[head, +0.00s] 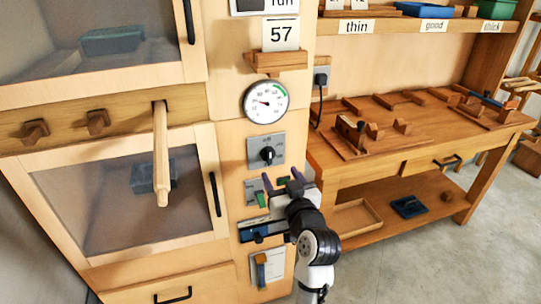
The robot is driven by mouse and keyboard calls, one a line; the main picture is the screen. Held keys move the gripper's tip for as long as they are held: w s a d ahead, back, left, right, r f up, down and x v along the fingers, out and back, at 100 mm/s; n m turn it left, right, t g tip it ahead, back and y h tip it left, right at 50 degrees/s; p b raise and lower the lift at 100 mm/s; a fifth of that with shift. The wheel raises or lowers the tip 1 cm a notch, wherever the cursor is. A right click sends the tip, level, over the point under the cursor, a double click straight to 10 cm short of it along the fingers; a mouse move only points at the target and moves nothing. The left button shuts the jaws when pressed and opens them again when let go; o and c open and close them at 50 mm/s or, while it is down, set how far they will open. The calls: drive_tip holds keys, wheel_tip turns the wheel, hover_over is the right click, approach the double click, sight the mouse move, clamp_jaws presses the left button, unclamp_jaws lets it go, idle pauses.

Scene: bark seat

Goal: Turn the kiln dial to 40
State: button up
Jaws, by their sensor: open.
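A black rotary knob (267,154) sits on a grey plate on the wooden kiln front; its plate markings are too small to read. Above it is a round white gauge (265,101) with a green arc and a dark needle pointing to the upper left. My gripper (281,178) is open, its two fingers spread just below the knob, in front of the panel. I see nothing between the fingers. My gripper and wrist partly hide the lower plates. I cannot tell how far the fingers are from the panel.
A wooden bar (161,155) juts out from the kiln doors at left. A green-handled switch (262,199) is beside my gripper. A workbench (330,172) with wooden pieces stands at right; open floor lies beyond.

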sight(270, 158)
drive_tip(key=p+x, duration=0.1)
drive_tip(key=x, duration=0.7)
drive_tip(key=shift+w+a+p, duration=0.1)
drive_tip(key=shift+w+p, duration=0.2)
drive_tip(key=shift+p, duration=0.1)
drive_tip(key=c, duration=1)
